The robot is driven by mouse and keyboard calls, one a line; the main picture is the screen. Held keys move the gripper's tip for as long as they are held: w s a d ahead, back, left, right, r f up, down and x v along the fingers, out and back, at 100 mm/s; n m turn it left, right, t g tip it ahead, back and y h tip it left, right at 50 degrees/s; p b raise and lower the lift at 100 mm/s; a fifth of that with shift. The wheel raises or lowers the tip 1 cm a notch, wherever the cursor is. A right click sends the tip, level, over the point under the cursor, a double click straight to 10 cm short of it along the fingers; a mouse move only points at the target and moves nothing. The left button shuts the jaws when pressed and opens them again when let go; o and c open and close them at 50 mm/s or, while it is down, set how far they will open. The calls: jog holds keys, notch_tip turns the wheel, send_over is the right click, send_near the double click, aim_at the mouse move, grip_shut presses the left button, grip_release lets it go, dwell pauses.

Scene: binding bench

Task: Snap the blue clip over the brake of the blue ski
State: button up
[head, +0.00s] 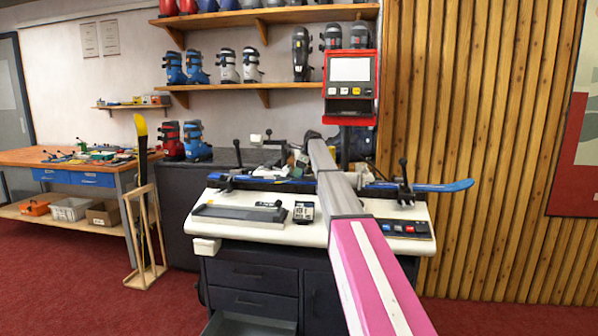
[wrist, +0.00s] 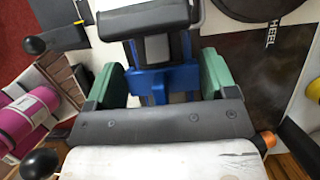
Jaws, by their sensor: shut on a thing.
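The blue ski (head: 440,186) lies across the white bench top, its tip past the right edge. My gripper (wrist: 160,84) is shut on the blue clip (wrist: 152,80), which sits between its two green finger pads in the wrist view. Just beyond the clip is a dark binding part with a grey pad (wrist: 158,50), touching or very close to it. I cannot tell whether the clip is around the brake. In the head view my arm covers the middle of the ski, and the clip cannot be made out.
A clamp with a black knob (head: 404,165) stands at the right of the bench (head: 270,230), near a button panel (head: 405,229). A red screen unit (head: 350,88) rises behind my arm. A grey tray (head: 240,214) lies at the front left. A dark mat marked HEEL (wrist: 255,60) shows in the wrist view.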

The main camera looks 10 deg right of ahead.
jog(key=shift+f, duration=0.7)
jog(key=o, duration=0.9)
jog(key=shift+r, duration=0.15)
jog(key=shift+r, duration=4.9)
jog(key=shift+s, duration=0.1)
